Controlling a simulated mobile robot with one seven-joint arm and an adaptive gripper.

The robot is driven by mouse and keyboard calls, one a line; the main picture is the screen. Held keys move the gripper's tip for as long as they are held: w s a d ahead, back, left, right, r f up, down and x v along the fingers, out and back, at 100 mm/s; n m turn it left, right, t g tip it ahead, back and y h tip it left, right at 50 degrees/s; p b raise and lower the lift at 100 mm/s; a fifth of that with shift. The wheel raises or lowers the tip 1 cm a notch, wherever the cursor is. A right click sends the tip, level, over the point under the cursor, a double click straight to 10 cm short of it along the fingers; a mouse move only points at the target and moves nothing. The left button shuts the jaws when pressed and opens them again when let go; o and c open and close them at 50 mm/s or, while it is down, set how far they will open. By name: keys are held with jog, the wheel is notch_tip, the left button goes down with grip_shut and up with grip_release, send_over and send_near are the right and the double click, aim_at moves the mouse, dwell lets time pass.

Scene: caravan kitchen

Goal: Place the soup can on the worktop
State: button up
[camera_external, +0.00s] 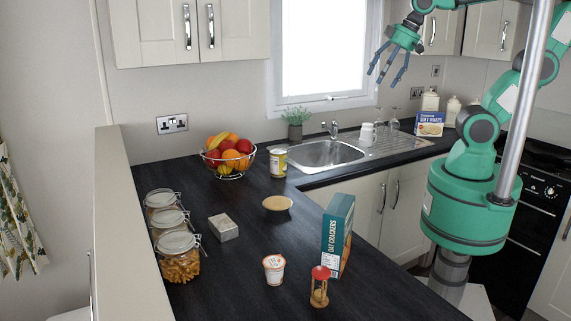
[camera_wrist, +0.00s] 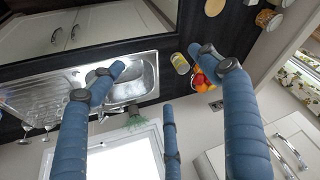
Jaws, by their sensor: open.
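A soup can (camera_external: 278,163) with a yellow and pale label stands on the dark worktop (camera_external: 235,270), between the fruit bowl and the sink. It also shows in the wrist view (camera_wrist: 180,64), between two of my finger ends in the picture but well beyond them. I cannot read its label. My gripper (camera_external: 384,80) is open and empty, high in the air in front of the wall right of the window. In the wrist view my gripper (camera_wrist: 157,58) has its blue fingers spread wide and touches nothing.
The fruit bowl (camera_external: 229,172) stands left of the can and the sink (camera_external: 325,153) to its right.

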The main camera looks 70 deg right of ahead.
jog(key=shift+n+t, duration=0.3)
jog(key=shift+n, duration=0.2)
jog(key=s, duration=0.2)
jog(key=s+f, duration=0.1)
jog(key=s, duration=0.2)
jog(key=shift+s+a+f, duration=0.2)
jog(key=shift+s, duration=0.15)
notch_tip(320, 180, down, 5)
jog(key=b, duration=0.5)
